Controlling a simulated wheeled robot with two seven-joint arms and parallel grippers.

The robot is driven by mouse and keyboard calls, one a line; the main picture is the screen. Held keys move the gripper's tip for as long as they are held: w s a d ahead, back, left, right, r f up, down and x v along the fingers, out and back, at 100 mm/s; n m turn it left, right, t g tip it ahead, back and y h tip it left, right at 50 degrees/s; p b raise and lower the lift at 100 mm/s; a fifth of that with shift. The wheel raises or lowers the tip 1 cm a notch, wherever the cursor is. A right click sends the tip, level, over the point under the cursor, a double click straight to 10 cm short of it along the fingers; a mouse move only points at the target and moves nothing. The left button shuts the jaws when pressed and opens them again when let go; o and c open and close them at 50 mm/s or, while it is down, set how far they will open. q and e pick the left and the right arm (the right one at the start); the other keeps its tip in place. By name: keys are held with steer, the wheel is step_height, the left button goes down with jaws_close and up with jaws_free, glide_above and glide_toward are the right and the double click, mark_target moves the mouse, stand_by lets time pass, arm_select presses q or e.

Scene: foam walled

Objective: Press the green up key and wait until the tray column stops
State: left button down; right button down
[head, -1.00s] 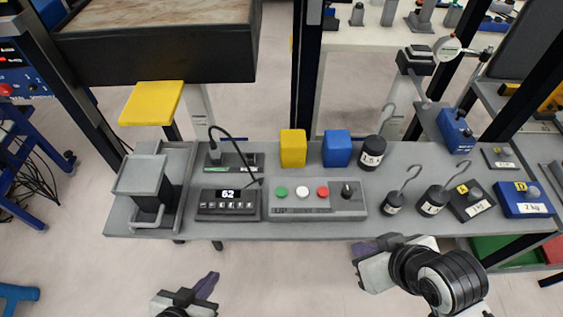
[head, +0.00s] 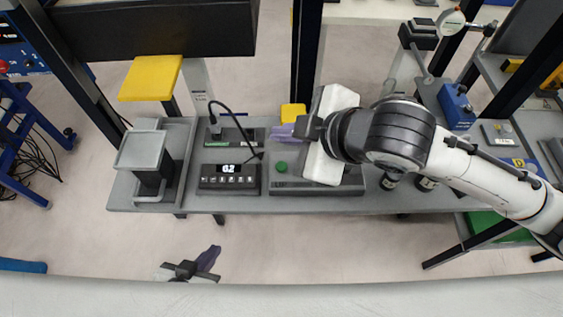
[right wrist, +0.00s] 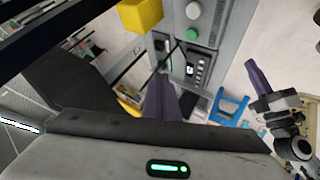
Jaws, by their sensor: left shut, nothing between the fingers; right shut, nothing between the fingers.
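The green key (head: 281,166) sits at the left end of a grey control box (head: 290,190); it also shows in the right wrist view (right wrist: 191,34), near a white key (right wrist: 193,10). My right gripper (head: 283,131) is shut and empty, held over the bench just beyond the green key in the head view. Its purple fingers (right wrist: 160,98) look apart from the key. My arm hides the box's other keys in the head view. The tray column (head: 145,152) stands at the bench's left end with an empty grey tray top. My left gripper (head: 208,260) is shut and empty, in front of the bench.
A display unit (head: 229,179) with lit digits stands left of the control box, with a cabled device (head: 232,138) behind it. A yellow block (head: 293,110) is near my right fingers. Weights at the bench's right are partly hidden under my arm. Floor in front is open.

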steer(key=shift+w+d+r+n, duration=0.15)
steer(key=shift+w+d+n, duration=0.1)
steer(key=shift+w+n, duration=0.1)
stand_by(0.3)
steer(key=b, duration=0.6)
glide_above(281, 166)
steer(key=d, duration=0.1)
steer(key=f, duration=0.6)
steer(key=shift+s+f, duration=0.35)
steer(key=shift+s, duration=0.05)
steer(key=shift+f, duration=1)
